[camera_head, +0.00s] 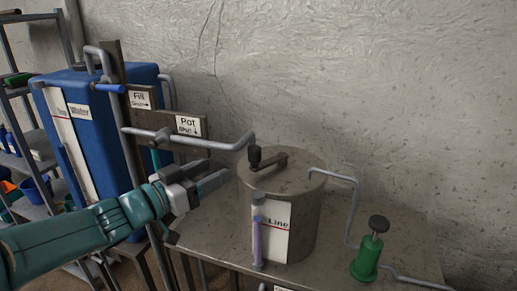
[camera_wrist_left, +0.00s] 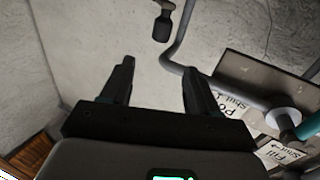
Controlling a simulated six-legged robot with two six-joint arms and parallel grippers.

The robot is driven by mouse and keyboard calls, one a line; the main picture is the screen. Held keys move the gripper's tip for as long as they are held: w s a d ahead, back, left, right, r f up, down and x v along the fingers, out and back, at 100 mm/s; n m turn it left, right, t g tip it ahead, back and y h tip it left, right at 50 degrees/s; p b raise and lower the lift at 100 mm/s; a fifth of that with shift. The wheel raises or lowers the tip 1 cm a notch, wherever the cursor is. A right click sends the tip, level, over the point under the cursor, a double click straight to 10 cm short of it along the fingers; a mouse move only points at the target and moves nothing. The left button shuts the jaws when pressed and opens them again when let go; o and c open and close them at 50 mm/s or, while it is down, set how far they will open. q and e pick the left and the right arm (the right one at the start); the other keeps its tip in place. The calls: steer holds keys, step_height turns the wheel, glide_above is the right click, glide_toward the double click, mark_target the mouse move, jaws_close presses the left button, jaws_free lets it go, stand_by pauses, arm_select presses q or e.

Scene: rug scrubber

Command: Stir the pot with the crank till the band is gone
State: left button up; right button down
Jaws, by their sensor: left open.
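The pot (camera_head: 305,215) is a grey metal cylinder with a lid, standing on a metal table. A crank (camera_head: 268,163) lies on the lid, with a dark upright knob (camera_head: 255,156) at its left end. A dark knob (camera_wrist_left: 163,28) also hangs at the top of the left wrist view. A label reading "Line" (camera_head: 278,226) with a red line and a purplish sight tube (camera_head: 257,240) are on the pot's front. My left gripper (camera_head: 222,176) is open and empty, left of the pot and apart from the crank. It also shows in the left wrist view (camera_wrist_left: 157,80). My right gripper is not seen.
A blue tank labelled "Water" (camera_head: 105,125) stands at the left. A post with "Fill" (camera_head: 140,100) and "Pot" (camera_head: 188,125) signs carries pipes just behind my left gripper. A green pump (camera_head: 367,258) stands at the right. The table (camera_head: 335,255) is clear between pot and pump.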

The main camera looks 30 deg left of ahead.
mark_target(259, 147)
arm_select(q)
steer(key=w, duration=0.5)
steer(key=w+d+p, duration=0.1)
steer(key=w, duration=0.4)
steer(key=w+d+p, duration=0.1)
steer(key=w, duration=0.4)
steer(key=shift+d, duration=0.1)
steer(key=shift+w+d+f, duration=0.1)
steer(key=shift+w+d, duration=0.1)
steer(key=shift+w, duration=0.25)
steer(key=shift+a, duration=0.1)
steer(key=shift+c, duration=0.2)
steer(key=shift+s, duration=0.1)
jaws_close()
